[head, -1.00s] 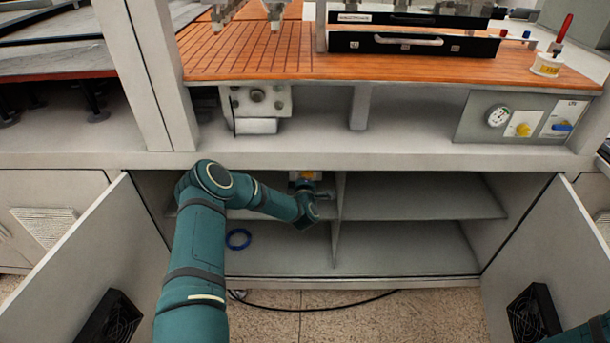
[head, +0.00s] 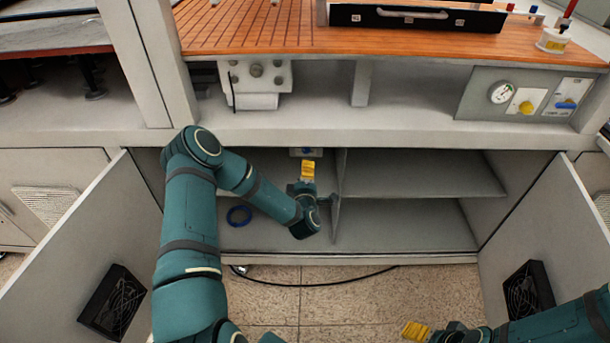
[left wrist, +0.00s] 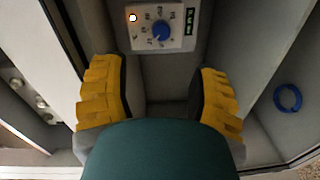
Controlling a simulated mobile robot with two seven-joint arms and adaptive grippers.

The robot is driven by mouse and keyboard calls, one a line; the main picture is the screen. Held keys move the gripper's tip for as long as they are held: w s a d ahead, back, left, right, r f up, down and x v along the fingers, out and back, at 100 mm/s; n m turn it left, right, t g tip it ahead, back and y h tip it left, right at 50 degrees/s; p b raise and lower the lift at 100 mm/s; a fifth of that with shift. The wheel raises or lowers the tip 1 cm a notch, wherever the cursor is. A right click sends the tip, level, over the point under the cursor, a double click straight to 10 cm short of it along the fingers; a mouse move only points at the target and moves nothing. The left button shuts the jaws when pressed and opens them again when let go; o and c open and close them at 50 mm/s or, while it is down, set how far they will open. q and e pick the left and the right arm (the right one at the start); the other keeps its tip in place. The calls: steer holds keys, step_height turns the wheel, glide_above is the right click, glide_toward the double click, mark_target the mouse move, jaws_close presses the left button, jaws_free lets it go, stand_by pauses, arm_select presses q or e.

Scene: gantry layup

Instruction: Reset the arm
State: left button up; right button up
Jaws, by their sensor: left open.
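My left gripper (head: 308,172) is inside the open cabinet, at its left half near the middle divider. In the left wrist view its two yellow-padded fingers (left wrist: 161,92) stand wide apart with nothing between them. A control box with a blue knob (left wrist: 160,31) is beyond the fingertips, apart from them; in the head view it is a small part (head: 306,152) behind the gripper. My right gripper (head: 416,331) is at the bottom edge of the head view, outside the cabinet, with a yellow finger showing; its jaw opening cannot be made out.
A blue ring (head: 230,216) lies on the cabinet's lower left floor. Cabinet doors stand open at left (head: 75,255) and right (head: 548,235). The right-hand shelf (head: 415,175) is empty. A black cable (head: 320,284) lies along the floor in front.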

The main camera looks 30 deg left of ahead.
arm_select(q)
steer(key=shift+s+d, duration=0.1)
steer(key=shift+s, duration=0.2)
steer(key=s+d+f+m+g+h, duration=0.25)
steer(key=d+m+h, duration=0.3)
steer(key=d, duration=0.45)
steer(key=s+d+f+m+g+h, duration=0.2)
steer(key=s+d+f+m+h, duration=0.25)
steer(key=d, duration=0.55)
steer(key=s+d+m+g+h, duration=0.1)
steer(key=s+d+m+g, duration=0.2)
steer(key=s, duration=0.6)
steer(key=s+d+m+g+h, duration=0.2)
steer(key=s+d+m+g, duration=0.2)
steer(key=s+m, duration=0.3)
steer(key=shift+s+d+f+g, duration=0.2)
steer(key=shift+s+g, duration=0.55)
steer(key=shift+s, duration=0.35)
steer(key=shift+c, duration=1.2)
arm_select(e)
steer(key=c, duration=0.4)
steer(key=shift+s, duration=0.1)
steer(key=shift+c, duration=0.2)
